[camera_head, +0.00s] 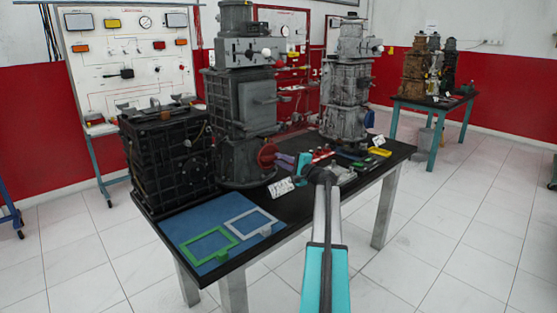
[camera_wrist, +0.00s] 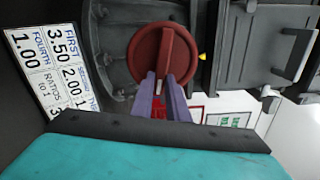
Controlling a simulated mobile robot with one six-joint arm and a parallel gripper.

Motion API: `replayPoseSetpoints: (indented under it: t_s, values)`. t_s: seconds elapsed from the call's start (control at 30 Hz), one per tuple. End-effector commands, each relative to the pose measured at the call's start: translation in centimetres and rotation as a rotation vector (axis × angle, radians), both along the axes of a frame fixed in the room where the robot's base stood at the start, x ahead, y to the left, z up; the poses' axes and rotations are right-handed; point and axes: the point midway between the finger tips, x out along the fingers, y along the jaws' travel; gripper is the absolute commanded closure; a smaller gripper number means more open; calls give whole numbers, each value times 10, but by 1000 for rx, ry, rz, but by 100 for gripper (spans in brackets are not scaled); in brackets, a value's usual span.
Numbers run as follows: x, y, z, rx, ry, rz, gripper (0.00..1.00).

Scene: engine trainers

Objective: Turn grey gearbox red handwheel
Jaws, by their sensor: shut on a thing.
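The red handwheel (camera_wrist: 162,57) is on the dark grey gearbox (camera_wrist: 222,42) in the wrist view. In the head view the handwheel (camera_head: 267,155) sits low on the right side of the tall grey gearbox (camera_head: 240,100). My gripper (camera_wrist: 164,78) reaches up to the handwheel's lower part, its two purple fingers close together. It is shut on the handwheel, with the fingertips against its raised middle bar. In the head view my gripper (camera_head: 293,160) comes from the right; its exact contact is too small to tell there.
A ratio card (camera_wrist: 55,65) stands left of the handwheel. A black gearbox (camera_head: 168,160) and a blue mat (camera_head: 190,228) with green and white frames occupy the table's left. Another grey unit (camera_head: 345,95) and small tools stand right. Floor is free right of the table.

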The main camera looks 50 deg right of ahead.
Motion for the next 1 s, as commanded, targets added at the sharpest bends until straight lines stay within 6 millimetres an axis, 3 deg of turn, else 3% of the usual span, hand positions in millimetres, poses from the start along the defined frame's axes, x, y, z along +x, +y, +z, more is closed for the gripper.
replayPoseSetpoints:
  t_s: [0.53, 0.57, 0.67, 1.0]
  values:
    - [2, 0, 3, 42, -10, -1, 100]
    - [2, 0, 3, 42, -10, -1, 84]
    - [2, 0, 3, 41, -9, -1, 67]
    - [-1, 0, 0, 40, -5, -1, 67]
